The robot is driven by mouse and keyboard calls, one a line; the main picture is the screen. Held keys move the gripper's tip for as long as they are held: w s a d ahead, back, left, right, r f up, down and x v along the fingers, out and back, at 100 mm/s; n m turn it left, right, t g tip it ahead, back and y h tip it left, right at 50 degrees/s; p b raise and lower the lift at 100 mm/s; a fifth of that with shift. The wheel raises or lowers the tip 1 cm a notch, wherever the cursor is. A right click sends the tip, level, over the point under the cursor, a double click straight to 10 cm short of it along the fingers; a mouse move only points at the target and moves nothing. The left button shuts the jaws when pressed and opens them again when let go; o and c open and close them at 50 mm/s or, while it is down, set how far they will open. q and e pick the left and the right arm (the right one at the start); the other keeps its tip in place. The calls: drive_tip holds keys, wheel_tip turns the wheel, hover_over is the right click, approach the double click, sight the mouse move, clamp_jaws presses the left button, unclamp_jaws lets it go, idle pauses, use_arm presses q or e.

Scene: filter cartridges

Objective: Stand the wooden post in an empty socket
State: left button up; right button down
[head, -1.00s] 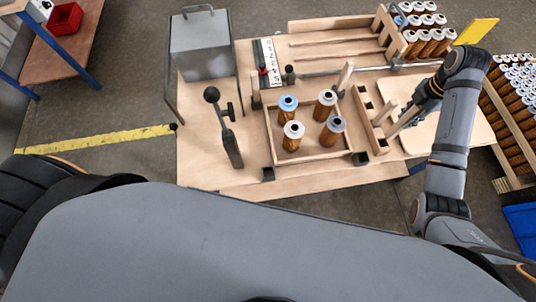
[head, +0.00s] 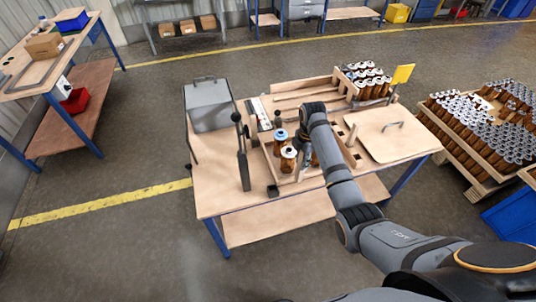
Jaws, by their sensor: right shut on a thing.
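My right gripper (head: 306,165) reaches in over the wooden tray on the table. It is shut on the wooden post (head: 299,174), a pale stick that shows below the jaws and slants slightly. The arm hides much of the post and of the tray's right half. A wooden socket strip (head: 353,155) with dark square holes runs beside the tray, partly behind my forearm. Another pale post (head: 352,135) stands upright near the strip; I cannot tell whether it sits in a socket. My left gripper is out of view.
Cartridges with a blue top (head: 280,137) and a white top (head: 288,154) stand in the tray (head: 268,168). A black lever clamp (head: 242,155) and a metal box (head: 210,106) are at left. A handled board (head: 392,138) lies at right.

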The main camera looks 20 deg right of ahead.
use_arm(q)
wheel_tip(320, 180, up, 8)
drive_tip(key=p, duration=0.5)
use_arm(e)
drive_tip(key=w+a+r+m, duration=0.1)
drive_tip(key=w+a+r, duration=0.15)
drive_tip(key=a, duration=0.65)
use_arm(q)
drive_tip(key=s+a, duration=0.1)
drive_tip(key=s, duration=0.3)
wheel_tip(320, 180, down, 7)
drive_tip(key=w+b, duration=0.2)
drive_tip(key=b, duration=0.4)
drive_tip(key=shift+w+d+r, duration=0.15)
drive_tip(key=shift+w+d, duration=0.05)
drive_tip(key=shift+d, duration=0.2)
use_arm(e)
wheel_tip(320, 180, down, 6)
drive_tip(key=a, duration=0.1)
drive_tip(key=shift+s+f+m, duration=0.2)
drive_tip(key=shift+s+m, duration=0.1)
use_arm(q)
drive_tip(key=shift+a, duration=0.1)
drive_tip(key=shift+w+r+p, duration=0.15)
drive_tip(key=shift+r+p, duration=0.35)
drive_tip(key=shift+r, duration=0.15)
